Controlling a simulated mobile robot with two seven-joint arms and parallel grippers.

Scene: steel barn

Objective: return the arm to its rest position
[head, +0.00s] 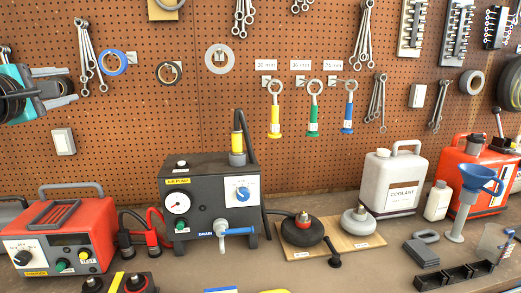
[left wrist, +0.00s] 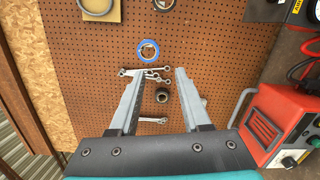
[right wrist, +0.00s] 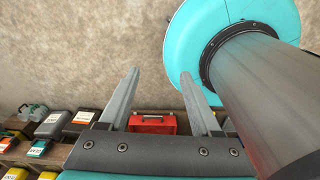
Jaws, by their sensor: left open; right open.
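My left gripper (head: 74,91) is at the far left of the head view, in front of the brown pegboard (head: 150,115). In the left wrist view its two grey fingers (left wrist: 161,72) are apart, with nothing held between them. Wrenches (left wrist: 145,73) and a blue tape roll (left wrist: 148,50) show on the board beyond the fingers. My right gripper's fingers (right wrist: 160,74) are also apart and empty in the right wrist view, facing a concrete floor. I cannot make out the right gripper's fingers in the head view.
The bench holds a red tester (head: 85,225), a black air pump (head: 200,190), a white coolant jug (head: 390,180) and a red can (head: 470,175). In the right wrist view, a red toolbox (right wrist: 152,124) and shelved boxes (right wrist: 50,125) lie below.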

